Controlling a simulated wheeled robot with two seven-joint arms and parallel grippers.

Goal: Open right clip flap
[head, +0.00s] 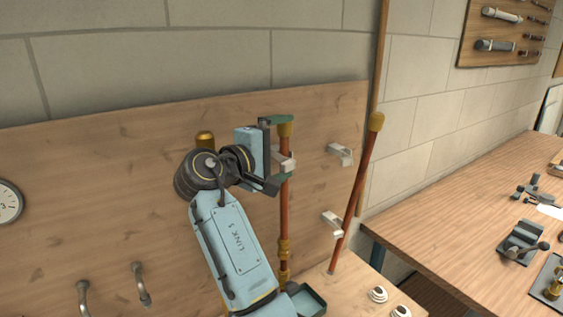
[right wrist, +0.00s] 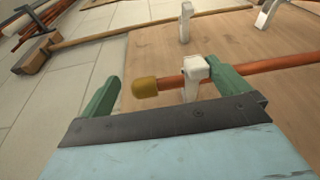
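My right gripper (head: 281,151) is open, its two green fingers wide apart. Between them is a pale metal clip (head: 284,163) on an upright copper pipe (head: 285,205) with a brass end cap (head: 285,130). In the right wrist view, the clip (right wrist: 196,72) sits at the pipe (right wrist: 282,62), near the cap (right wrist: 144,88). The open right gripper (right wrist: 168,82) shows there with one finger beyond the cap and the other near the pipe behind the clip. I see no clear contact, and cannot tell how the flap stands. My left gripper is out of view.
Two more clips, upper (head: 341,153) and lower (head: 332,221), are on the wooden board (head: 100,180). A second capped copper pipe (head: 357,190) leans at the right, apart from them. A workbench (head: 450,210) with tools stands right. A gauge (head: 8,202) is at far left.

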